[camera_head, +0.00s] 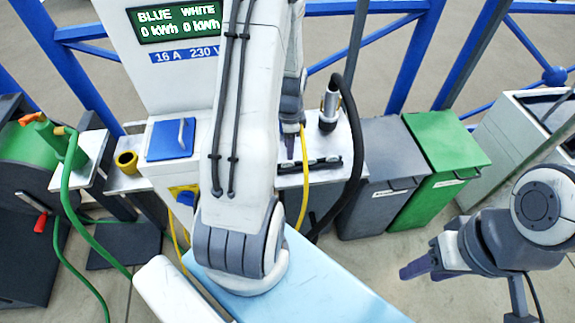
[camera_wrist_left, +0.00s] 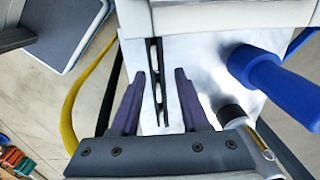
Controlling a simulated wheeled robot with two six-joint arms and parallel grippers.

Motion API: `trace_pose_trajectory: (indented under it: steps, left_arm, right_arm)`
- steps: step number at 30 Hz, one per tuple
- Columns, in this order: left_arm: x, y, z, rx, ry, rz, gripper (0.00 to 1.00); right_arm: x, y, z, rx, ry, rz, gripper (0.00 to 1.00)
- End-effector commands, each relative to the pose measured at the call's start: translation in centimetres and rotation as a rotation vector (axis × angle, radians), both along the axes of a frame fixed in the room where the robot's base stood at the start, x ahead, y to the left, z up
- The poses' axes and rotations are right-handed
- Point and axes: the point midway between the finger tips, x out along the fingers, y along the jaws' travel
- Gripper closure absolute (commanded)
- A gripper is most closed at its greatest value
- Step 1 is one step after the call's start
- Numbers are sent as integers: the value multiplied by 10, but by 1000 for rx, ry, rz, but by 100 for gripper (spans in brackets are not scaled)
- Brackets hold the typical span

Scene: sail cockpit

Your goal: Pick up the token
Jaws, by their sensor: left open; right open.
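Two whitish round pieces that look like tokens sit in a narrow black rack (camera_wrist_left: 160,105) in the left wrist view, one token (camera_wrist_left: 154,48) farther off and one (camera_wrist_left: 158,92) nearer. The black rack also shows on the metal shelf in the head view (camera_head: 322,164), where the tokens are too small to tell apart. My left gripper (camera_wrist_left: 160,74) is open, its purple fingers on either side of the rack, with nothing held. In the head view my left gripper (camera_head: 290,148) is partly hidden by its arm. My right gripper (camera_head: 418,266) is open and empty at the lower right.
A steel and black cylinder (camera_head: 329,108) stands beside the rack. A blue handle (camera_wrist_left: 275,78) is right of my left gripper. A charging post (camera_head: 155,70) stands behind. Grey (camera_head: 385,165) and green (camera_head: 445,150) bins stand to the right.

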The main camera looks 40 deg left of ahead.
Motion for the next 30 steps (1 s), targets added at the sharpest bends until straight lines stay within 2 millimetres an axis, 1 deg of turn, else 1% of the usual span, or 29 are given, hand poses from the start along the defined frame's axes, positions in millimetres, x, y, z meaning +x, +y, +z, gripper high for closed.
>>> trace_pose_trajectory:
  steps: [4, 8, 9, 12, 15, 20, 21, 23, 24, 25, 30]
  left_arm:
    - [-4, -2, -13, -2, 3, 0, 55]
    - [-10, -4, -34, -3, 5, 0, 55]
    - [-9, -3, -40, -3, 5, 0, 55]
    - [-8, -2, -50, -1, 2, -1, 55]
    - [-7, -2, -54, 0, 0, 0, 55]
    - [-7, -2, -54, 1, -1, 0, 55]
    - [-7, -2, -54, 0, 0, 0, 59]
    - [-7, -2, -54, 0, 0, 0, 82]
    - [-7, -2, -54, 0, 0, 0, 97]
    - [-7, -2, -54, 0, 0, 0, 100]
    - [-7, -2, -54, 0, 0, 0, 100]
  right_arm:
    - [0, 0, 1, 0, 0, 0, 50]
    - [0, 0, 2, 0, 0, 0, 50]
    - [0, 0, 1, 0, 0, 0, 50]
    - [0, 0, 1, 0, 0, 0, 50]
    - [0, 0, 1, 0, 0, 0, 50]
    - [0, 0, 1, 0, 0, 0, 50]
    - [0, 0, 1, 0, 0, 0, 50]
    - [0, 0, 1, 0, 0, 0, 50]
    - [0, 0, 1, 0, 0, 0, 50]
    - [0, 0, 1, 0, 0, 0, 50]
    - [0, 0, 1, 0, 0, 0, 50]
